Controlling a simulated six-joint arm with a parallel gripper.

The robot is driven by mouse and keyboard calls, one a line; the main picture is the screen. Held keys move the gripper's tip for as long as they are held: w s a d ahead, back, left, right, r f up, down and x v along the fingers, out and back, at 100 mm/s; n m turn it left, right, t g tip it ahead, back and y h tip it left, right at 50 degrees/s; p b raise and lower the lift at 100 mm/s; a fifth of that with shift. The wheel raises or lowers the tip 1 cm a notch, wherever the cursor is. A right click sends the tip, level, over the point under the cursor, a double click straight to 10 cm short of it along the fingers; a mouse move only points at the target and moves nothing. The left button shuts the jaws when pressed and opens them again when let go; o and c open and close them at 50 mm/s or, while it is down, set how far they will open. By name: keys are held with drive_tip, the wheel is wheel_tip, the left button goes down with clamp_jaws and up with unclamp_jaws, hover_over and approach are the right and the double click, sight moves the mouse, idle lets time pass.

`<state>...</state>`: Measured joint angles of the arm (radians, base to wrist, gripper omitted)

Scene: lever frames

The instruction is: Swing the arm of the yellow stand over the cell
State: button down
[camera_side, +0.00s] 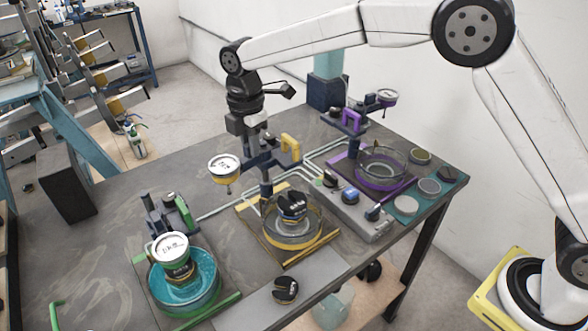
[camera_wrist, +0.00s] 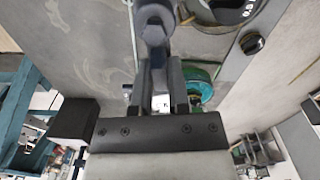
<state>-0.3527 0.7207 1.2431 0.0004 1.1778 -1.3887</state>
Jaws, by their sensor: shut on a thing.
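The yellow stand (camera_side: 266,187) has a dark post and a swinging arm (camera_side: 243,163) with a yellow bracket (camera_side: 290,147). A white-faced dial gauge (camera_side: 224,167) hangs from the arm's left end, over bare table and to the left of the cell. The yellow cell (camera_side: 291,238) is a round clear dish on a yellow-edged base, with a dark object (camera_side: 292,206) in it. My gripper (camera_side: 258,150) is shut on the stand's arm from above. In the wrist view my jaws (camera_wrist: 160,95) close around a dark part; the exact contact is hidden.
A teal cell (camera_side: 205,292) with its gauge (camera_side: 171,248) above stands front left. A purple stand (camera_side: 350,122) and its dish (camera_side: 382,178) stand at the back right, beside a grey box (camera_side: 355,212). A loose black puck (camera_side: 286,289) lies near the front edge.

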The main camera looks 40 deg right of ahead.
sight(266, 145)
drive_tip(key=n, duration=0.4)
drive_tip(key=s+d+n, duration=0.1)
drive_tip(key=n, duration=0.3)
drive_tip(key=s+d+n, duration=0.1)
drive_tip(key=n, duration=0.2)
drive_tip(key=shift+s+r+n, duration=0.1)
drive_tip(key=shift+s+n, duration=0.15)
drive_tip(key=shift+n, duration=0.15)
drive_tip(key=n, duration=0.2)
drive_tip(key=d+n, duration=0.1)
drive_tip(key=n, duration=0.1)
drive_tip(key=shift+s+d, duration=0.1)
drive_tip(key=shift+d, duration=0.05)
drive_tip(key=c, duration=0.6)
unclamp_jaws()
